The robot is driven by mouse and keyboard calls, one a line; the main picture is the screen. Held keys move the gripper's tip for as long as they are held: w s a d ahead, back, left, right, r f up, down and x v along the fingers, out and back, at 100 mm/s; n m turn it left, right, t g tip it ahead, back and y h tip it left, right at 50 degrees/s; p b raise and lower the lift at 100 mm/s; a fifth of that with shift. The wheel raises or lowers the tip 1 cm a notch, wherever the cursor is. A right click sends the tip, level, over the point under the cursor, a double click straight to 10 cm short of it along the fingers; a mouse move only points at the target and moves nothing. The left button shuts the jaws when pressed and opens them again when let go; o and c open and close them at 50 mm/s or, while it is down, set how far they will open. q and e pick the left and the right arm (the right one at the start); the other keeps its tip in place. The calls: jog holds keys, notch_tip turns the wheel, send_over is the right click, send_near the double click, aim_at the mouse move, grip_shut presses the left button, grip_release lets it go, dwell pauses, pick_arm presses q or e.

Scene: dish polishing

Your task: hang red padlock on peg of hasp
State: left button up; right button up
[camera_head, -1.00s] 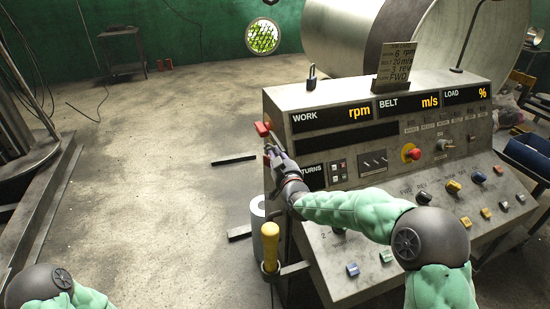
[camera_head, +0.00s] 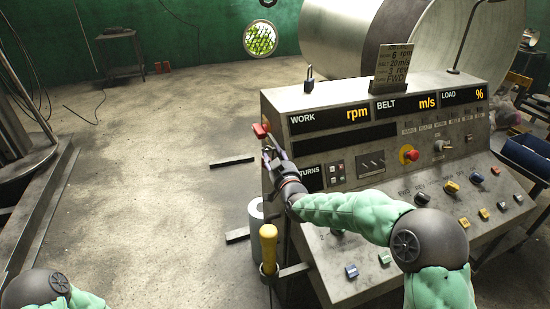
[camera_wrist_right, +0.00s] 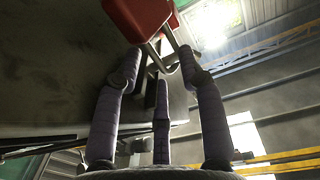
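The red padlock (camera_head: 260,130) is at the upper left edge of the console, beyond my right gripper (camera_head: 275,152). In the right wrist view the red padlock body (camera_wrist_right: 136,16) is at the top, with a bare metal loop (camera_wrist_right: 172,52) below it. My right gripper (camera_wrist_right: 160,62) has its fingers spread apart, with the tips close to this metal loop. The fingers do not look closed on the padlock body. The hasp and its peg are hard to make out, so I cannot tell whether the padlock hangs on the peg. My left gripper is out of view.
The grey console (camera_head: 385,140) with displays, knobs and buttons stands right beside my right arm. Another, dark padlock (camera_head: 309,79) and a sign plate (camera_head: 392,68) stand on its top. A yellow handle (camera_head: 268,248) is below my right forearm. The floor to the left is mostly clear.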

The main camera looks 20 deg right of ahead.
jog(key=shift+f, duration=0.15)
jog(key=s, duration=1.2)
jog(key=shift+a, duration=0.15)
